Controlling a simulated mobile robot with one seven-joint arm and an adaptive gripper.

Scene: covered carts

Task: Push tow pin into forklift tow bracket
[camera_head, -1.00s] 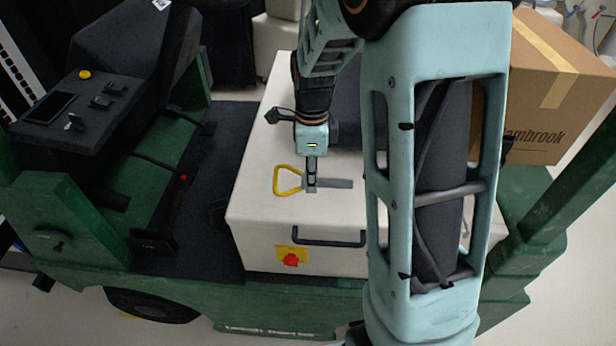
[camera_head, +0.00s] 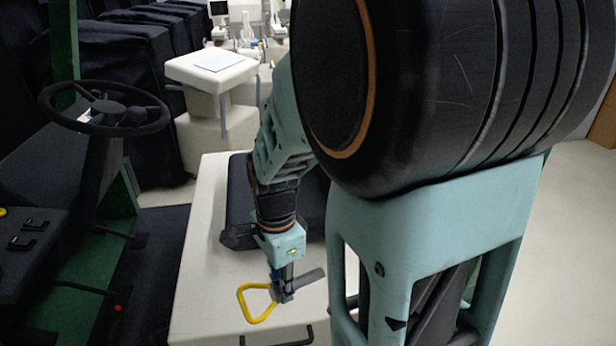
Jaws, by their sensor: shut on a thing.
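The tow pin has a yellow triangular loop handle (camera_head: 257,303) and a grey metal shaft (camera_head: 308,279). My gripper (camera_head: 284,290) is shut on the pin between the handle and the shaft. The pin is held over the pale top of the forklift's box (camera_head: 196,290), with the handle to the left and the shaft pointing right and slightly up. I cannot tell how high above the box it is. The forklift tow bracket is not in view.
A dark seat cushion (camera_head: 238,215) lies on the box behind my gripper. The steering wheel (camera_head: 105,112) and dark console stand at the left. A pale stand (camera_head: 211,72) with a sheet on top and covered carts (camera_head: 130,70) are behind. Open floor shows at the right.

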